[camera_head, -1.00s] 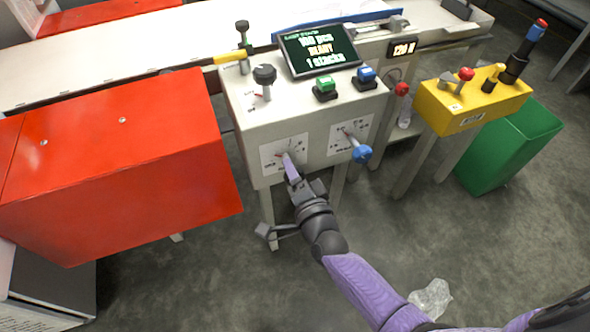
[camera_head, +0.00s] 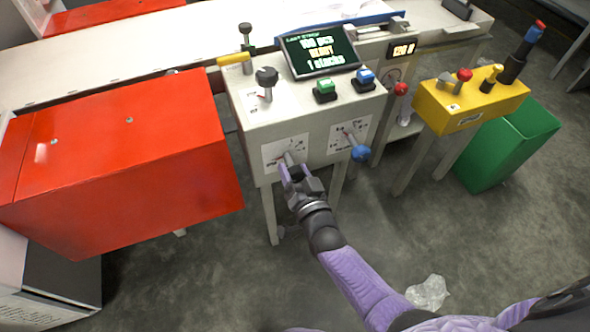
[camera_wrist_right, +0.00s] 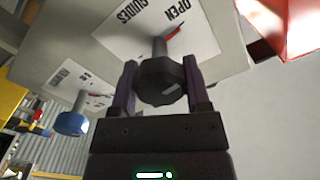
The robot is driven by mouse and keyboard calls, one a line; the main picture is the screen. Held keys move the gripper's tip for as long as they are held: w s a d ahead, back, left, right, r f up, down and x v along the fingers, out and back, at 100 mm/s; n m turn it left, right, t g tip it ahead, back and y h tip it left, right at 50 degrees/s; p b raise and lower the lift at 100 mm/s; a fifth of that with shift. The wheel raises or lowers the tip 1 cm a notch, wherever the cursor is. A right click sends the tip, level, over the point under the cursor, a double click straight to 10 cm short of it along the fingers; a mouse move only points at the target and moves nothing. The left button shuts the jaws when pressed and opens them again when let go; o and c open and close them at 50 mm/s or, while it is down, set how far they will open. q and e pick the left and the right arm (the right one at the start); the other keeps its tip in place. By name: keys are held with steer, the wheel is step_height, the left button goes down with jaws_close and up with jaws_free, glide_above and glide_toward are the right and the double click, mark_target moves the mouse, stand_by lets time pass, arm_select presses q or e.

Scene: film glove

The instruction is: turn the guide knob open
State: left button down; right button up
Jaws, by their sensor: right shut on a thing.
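The guide knob (camera_wrist_right: 160,80) is dark and faceted, on a grey shaft in front of a white plate (camera_wrist_right: 155,35) marked OPEN and GUIDES in the right wrist view. A red pointer (camera_wrist_right: 175,32) shows on the plate beside the shaft, near the word OPEN. My right gripper (camera_wrist_right: 158,85) has one purple finger on each side of the knob and is shut on it. In the head view my right gripper (camera_head: 290,172) is at the lower left dial of the pale control box (camera_head: 318,120) and hides most of the knob. My left gripper is not in view.
A blue knob (camera_head: 361,153) sticks out of the box close to the right of my gripper. A large red cabinet (camera_head: 120,150) stands to the left. A yellow control box (camera_head: 465,112) and a green bin (camera_head: 512,145) stand to the right. The floor in front is mostly clear.

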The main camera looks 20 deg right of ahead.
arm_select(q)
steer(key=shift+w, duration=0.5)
arm_select(e)
steer(key=shift+f, duration=0.1)
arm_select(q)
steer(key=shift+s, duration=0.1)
arm_select(e)
steer(key=o, duration=1.2)
steer(key=shift+o, duration=0.4)
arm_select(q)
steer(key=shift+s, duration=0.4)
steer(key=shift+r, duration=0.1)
arm_select(e)
steer(key=shift+s, duration=0.1)
